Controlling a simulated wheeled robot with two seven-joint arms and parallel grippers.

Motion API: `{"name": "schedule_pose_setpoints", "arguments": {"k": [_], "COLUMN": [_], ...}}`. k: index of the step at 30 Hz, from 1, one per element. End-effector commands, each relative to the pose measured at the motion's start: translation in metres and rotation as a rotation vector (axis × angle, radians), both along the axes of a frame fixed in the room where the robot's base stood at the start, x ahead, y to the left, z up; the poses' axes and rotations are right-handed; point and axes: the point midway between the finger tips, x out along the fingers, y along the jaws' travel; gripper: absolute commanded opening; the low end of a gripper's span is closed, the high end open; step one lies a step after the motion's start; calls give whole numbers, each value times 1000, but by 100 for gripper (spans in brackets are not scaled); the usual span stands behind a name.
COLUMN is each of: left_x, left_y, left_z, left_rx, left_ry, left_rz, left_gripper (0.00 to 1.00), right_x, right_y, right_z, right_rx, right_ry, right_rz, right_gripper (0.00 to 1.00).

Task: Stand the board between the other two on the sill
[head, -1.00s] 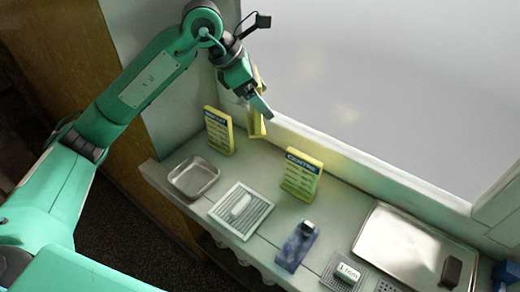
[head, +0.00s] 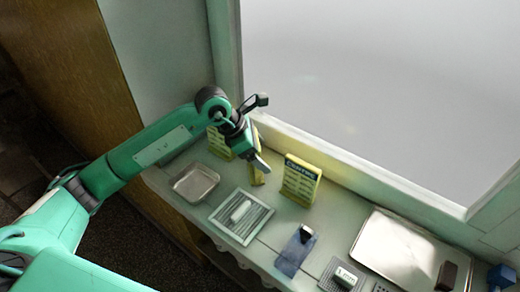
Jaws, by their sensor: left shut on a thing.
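Two yellow boards with dark headings stand on the sill (head: 186,212). The left board (head: 216,143) is partly hidden behind my left gripper. The right board (head: 300,181) stands upright and its heading reads like "CENTRE". My left gripper (head: 258,168) is shut on a third yellow board (head: 257,178), seen nearly edge-on, between the other two. Most of this board is hidden by the gripper, and I cannot tell whether its lower edge touches the sill. My right gripper is not in view.
In front of the boards are a small metal tray (head: 195,196), a ribbed tray with a white piece (head: 240,211) and a blue cloth strip (head: 291,256). A large metal tray (head: 395,250) lies at right. The window frame (head: 350,168) runs behind.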

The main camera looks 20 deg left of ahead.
Motion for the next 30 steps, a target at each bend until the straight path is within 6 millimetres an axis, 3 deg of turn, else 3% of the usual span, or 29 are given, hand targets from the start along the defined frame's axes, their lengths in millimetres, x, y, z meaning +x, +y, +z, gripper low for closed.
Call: {"name": "schedule_pose_setpoints", "arguments": {"k": [9, 10, 12, 23, 30], "left_x": [0, 0, 0, 0, -11], "left_y": [0, 0, 0, 3, 27], "left_z": [-2, -2, -1, 5, 45], "left_rx": [-1, 0, -1, 0, 1], "left_ry": [-2, -2, -1, -2, -5], "left_rz": [0, 0, -1, 0, 1], "left_gripper": [54, 87, 100, 100, 100], "right_x": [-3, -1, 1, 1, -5], "right_y": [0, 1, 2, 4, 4], "right_z": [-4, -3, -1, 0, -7], "right_rx": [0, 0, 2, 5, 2], "right_ry": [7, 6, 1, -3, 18], "right_rz": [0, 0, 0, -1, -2], "right_gripper": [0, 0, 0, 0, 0]}}
